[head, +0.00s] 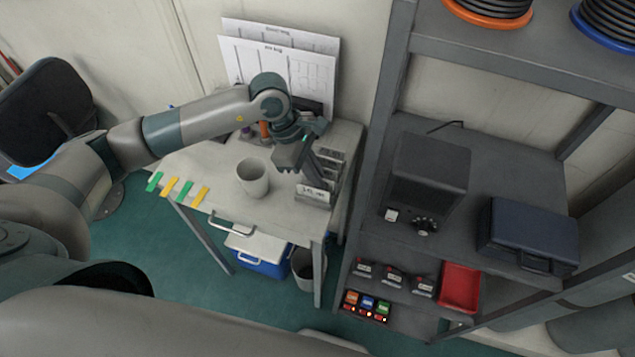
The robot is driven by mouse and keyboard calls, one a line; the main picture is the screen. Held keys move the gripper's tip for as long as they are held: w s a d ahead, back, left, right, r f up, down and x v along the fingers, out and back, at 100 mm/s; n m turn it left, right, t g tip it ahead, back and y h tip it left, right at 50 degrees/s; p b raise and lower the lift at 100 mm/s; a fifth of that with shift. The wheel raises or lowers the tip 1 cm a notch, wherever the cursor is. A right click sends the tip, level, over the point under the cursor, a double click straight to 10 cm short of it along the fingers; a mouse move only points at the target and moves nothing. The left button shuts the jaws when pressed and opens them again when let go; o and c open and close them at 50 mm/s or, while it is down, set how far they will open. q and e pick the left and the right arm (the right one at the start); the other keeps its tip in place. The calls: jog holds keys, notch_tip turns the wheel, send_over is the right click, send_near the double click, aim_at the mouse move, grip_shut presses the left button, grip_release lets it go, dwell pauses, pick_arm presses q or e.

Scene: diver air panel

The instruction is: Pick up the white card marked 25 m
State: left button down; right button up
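A small white card (313,193) with dark lettering stands at the front of a grey card rack on the right end of the white table. Its lettering is too small for me to read as 25 m with certainty. More pale cards (331,156) sit in rows behind it, partly hidden by my gripper. My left gripper (302,168) points down over the rack's left side, just above and behind the front card. Its fingers look apart, with nothing visible between them. My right gripper is not in view.
Green and yellow strips (170,187) lie at the table's front left edge. White boards (283,65) lean on the wall behind. A dark metal shelf (375,140) rises close on the right.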

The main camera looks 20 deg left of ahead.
pick_arm(q)
jog(key=shift+r, duration=0.15)
jog(key=shift+r+b, duration=0.45)
jog(key=shift+r, duration=0.2)
notch_tip(320, 180, up, 7)
jog(key=b, duration=0.2)
jog(key=shift+r+b, duration=0.2)
jog(key=shift+b, duration=0.2)
jog(key=shift+r, duration=0.55)
jog(key=shift+f, duration=0.1)
